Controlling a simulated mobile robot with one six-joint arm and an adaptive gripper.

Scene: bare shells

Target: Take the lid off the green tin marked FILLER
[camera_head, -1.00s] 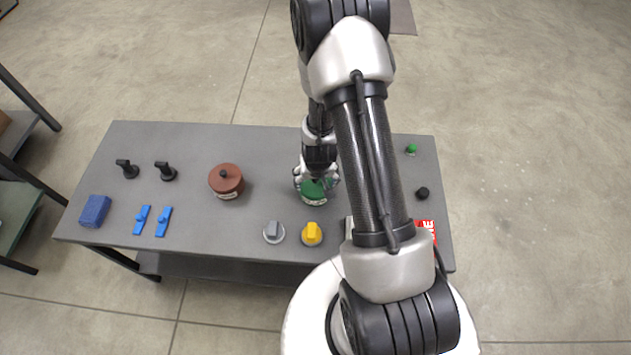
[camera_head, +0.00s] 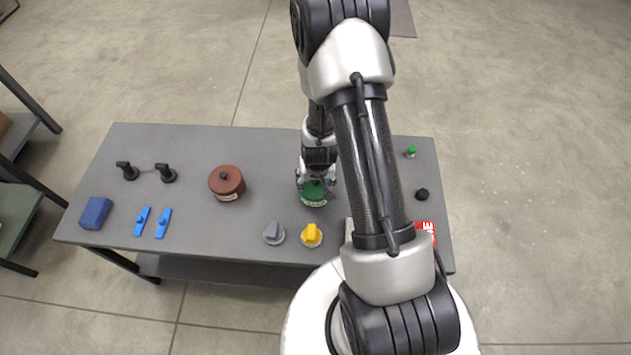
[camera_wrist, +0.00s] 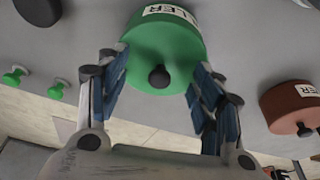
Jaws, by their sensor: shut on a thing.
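The green tin (camera_head: 314,200) marked FILLER stands on the grey table, right of its middle in the head view. The head view (camera_head: 316,182) shows my gripper over the tin. I cannot tell whether any gap lies between lid and tin.
A red-brown lidded tin (camera_head: 227,183) stands to the left. A grey knob (camera_head: 273,233) and a yellow knob (camera_head: 312,235) sit at the front. Blue clips (camera_head: 142,220), a blue block (camera_head: 95,212) and black handles (camera_head: 129,170) are farther left. A green button (camera_head: 410,152) is right.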

